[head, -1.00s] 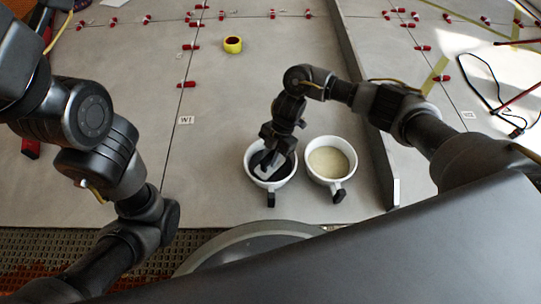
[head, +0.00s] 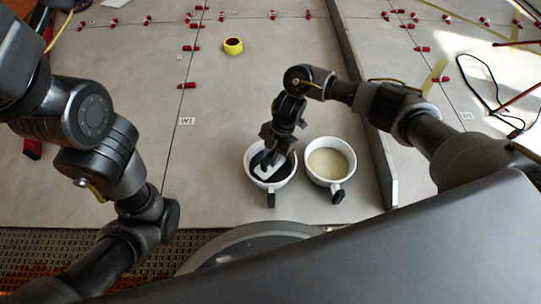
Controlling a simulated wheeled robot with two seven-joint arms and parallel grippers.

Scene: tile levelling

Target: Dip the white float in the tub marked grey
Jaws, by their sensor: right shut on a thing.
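Two white tubs stand side by side on the grey tiled floor in front of me. The left tub (head: 250,177) holds dark grey stuff, and the right tub (head: 327,161) holds pale beige stuff. Any marking on the tubs is too small to read. My right gripper (head: 270,160) points down into the left tub. It is shut on the white float (head: 266,173), whose pale face shows inside that tub's rim. The gripper partly hides the float, and I cannot tell how deep it sits in the dark stuff. My left arm shows at the left, but its gripper is not in view.
Several red levelling clips line the tile joints. A raised dark edge (head: 362,100) runs just right of the tubs. A black cord (head: 497,98) lies at the far right. The tiles left of the tubs are clear.

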